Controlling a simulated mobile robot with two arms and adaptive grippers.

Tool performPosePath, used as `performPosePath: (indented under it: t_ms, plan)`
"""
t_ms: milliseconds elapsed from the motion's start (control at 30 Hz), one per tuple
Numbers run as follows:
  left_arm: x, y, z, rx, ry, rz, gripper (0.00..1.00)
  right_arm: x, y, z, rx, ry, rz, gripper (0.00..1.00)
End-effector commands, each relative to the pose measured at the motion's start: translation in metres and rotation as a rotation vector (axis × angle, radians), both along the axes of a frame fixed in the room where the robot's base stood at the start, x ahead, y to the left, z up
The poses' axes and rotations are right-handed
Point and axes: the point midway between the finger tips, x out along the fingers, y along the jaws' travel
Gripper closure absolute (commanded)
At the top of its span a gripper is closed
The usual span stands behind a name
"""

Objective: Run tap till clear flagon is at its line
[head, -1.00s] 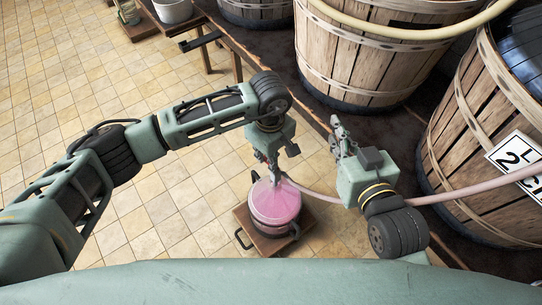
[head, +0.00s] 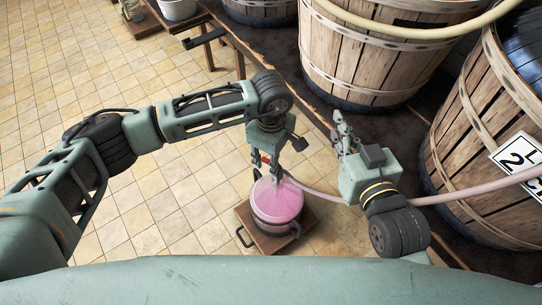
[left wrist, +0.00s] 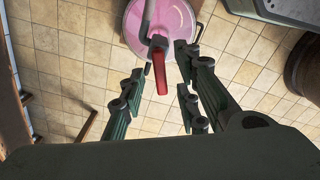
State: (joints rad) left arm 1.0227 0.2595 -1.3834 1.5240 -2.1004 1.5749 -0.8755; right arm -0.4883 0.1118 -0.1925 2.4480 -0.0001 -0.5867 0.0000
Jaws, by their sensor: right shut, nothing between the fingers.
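The clear flagon (head: 277,200) holds pink liquid and stands in a dark-handled holder below my left gripper; its fill line cannot be made out. The tap's red lever (left wrist: 161,72) shows in the left wrist view above the pink flagon (left wrist: 172,22). My left gripper (left wrist: 158,98) is open, its fingers apart on either side of the lever and apparently not clamped on it. In the head view this gripper (head: 271,166) hides much of the tap. My right gripper (head: 342,132) is shut and empty, to the right of the flagon. Whether liquid is flowing is unclear.
A pink hose (head: 455,196) runs from the right to the tap area. The flagon stands on a wooden board (head: 262,243) on the tiled floor. Large wooden tubs (head: 365,55) stand behind and at right, one labelled. A white bucket (head: 178,9) is far left. Tiles at left are clear.

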Motion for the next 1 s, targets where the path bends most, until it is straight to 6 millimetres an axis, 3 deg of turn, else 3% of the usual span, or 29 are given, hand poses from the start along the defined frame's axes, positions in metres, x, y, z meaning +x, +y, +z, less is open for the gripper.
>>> performPosePath:
  t_ms: [200, 333, 733, 1000]
  plan:
    - [0.0, 0.0, 0.001, -0.001, 0.0, -0.001, 0.7, 0.001, 0.001, 0.0, 0.0, 0.0, 0.002, 1.0]
    - [0.001, -0.001, 0.012, -0.001, 0.0, -0.001, 0.7, 0.0, 0.0, 0.0, 0.0, 0.0, 0.001, 1.0]
    - [0.001, 0.0, 0.092, 0.0, -0.004, -0.001, 0.7, 0.0, 0.0, 0.0, 0.0, 0.0, 0.0, 1.0]
    - [0.0, 0.0, 0.118, 0.0, 0.001, 0.0, 0.7, 0.0, 0.0, 0.0, 0.0, 0.0, 0.0, 1.0]
